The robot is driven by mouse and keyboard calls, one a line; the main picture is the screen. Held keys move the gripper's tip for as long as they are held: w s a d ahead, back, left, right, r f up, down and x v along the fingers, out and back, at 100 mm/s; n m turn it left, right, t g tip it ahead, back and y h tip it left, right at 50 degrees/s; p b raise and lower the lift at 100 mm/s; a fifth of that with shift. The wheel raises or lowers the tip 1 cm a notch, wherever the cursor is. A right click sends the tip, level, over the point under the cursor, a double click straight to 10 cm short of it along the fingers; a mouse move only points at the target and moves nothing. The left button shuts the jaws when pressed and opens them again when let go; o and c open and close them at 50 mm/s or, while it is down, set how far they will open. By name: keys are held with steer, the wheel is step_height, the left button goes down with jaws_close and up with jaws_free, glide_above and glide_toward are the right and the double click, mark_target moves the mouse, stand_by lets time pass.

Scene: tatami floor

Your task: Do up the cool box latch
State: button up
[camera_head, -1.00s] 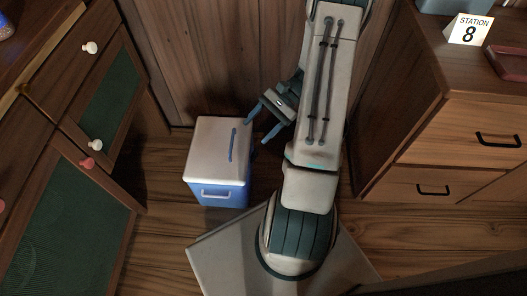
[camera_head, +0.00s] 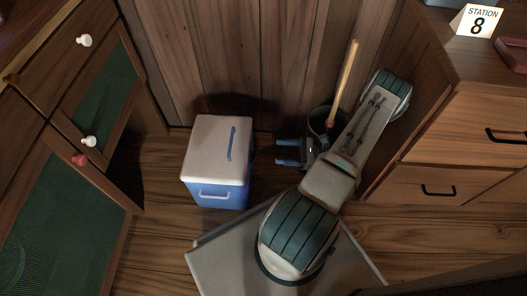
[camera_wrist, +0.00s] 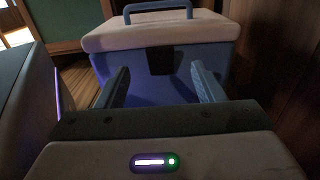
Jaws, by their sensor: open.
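The cool box (camera_head: 216,165) stands on the wood floor, blue with a white lid (camera_head: 212,143) and a blue handle on top. Its lid looks shut. In the wrist view the cool box (camera_wrist: 205,62) is straight ahead, with a dark latch plate (camera_wrist: 160,60) on its near face just under the lid rim. I cannot tell the latch's exact position. My gripper (camera_head: 278,152) is low, just right of the box, its fingers pointing left at it. In the wrist view my gripper (camera_wrist: 160,85) is open and empty, fingers either side of the latch, apparently short of the box.
A dark bucket (camera_head: 322,118) with a wooden stick (camera_head: 346,80) stands behind my gripper. A cabinet with green panels (camera_head: 100,105) is at left. A drawer unit (camera_head: 465,130) with a "Station 8" sign (camera_head: 476,21) is at right. Floor left of the box is clear.

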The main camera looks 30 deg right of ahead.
mark_target(258, 150)
steer(key=b+x, duration=0.2)
steer(key=x, duration=0.5)
steer(key=shift+a, duration=0.1)
steer(key=shift+r, duration=0.1)
steer(key=c, duration=1)
